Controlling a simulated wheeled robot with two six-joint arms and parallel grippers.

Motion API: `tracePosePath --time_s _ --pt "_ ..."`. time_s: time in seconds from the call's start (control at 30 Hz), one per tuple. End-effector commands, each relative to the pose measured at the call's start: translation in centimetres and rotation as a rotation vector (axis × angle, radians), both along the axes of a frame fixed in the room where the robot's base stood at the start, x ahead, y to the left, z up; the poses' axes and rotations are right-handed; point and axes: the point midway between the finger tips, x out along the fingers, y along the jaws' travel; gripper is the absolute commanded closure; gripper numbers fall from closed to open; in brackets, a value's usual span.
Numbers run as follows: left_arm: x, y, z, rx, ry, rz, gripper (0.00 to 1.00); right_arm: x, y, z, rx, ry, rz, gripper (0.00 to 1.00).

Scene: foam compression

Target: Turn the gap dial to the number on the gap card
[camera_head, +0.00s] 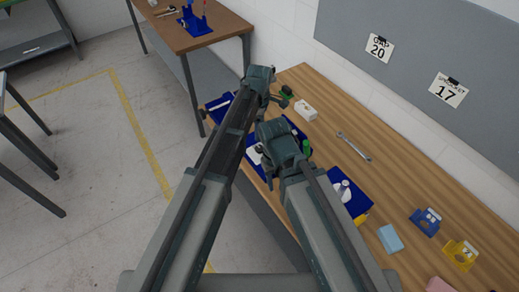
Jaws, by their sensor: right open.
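The gap card (379,47) hangs clipped on the grey wall board and reads "GAP 20". A second card (447,90) to its right reads 17; its top word is unclear. I cannot pick out the gap dial for certain. A blue block (425,222) and a yellow block (460,254), each with a small numbered plate, stand on the bench. My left gripper (275,95) is over the bench's far end, beside a dark green round thing (287,92); its fingers are too small to read. My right gripper (279,152) is open above a blue tray, which my arms partly hide.
The wooden bench (400,165) holds a wrench (353,147), a white block (305,110), a blue bin with bottles (352,205), a light blue sponge-like block (390,239) and a pink piece (439,285). Another table (215,28) stands behind. Bench room around the wrench is clear.

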Motion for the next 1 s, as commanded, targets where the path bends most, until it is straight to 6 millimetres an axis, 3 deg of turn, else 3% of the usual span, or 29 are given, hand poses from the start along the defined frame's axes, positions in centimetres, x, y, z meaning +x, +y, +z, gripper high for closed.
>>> tracePosePath --time_s 0.03,0.6,0.77,1.0 --pt "0.0 0.0 -1.5 0.000 0.000 0.000 0.23 0.0 0.0 -1.5 0.000 0.000 0.002 0.50" --pt "0.0 0.0 -9.3 0.000 0.000 0.000 0.23 0.0 0.0 -9.3 -0.003 0.000 0.012 0.50" --pt "0.0 0.0 -10.3 0.000 0.000 0.000 0.23 0.0 0.0 -10.3 -0.003 0.000 0.011 0.50" --pt "0.0 0.0 -10.3 0.000 0.000 0.000 0.23 0.0 0.0 -10.3 -0.002 0.001 0.011 0.50"
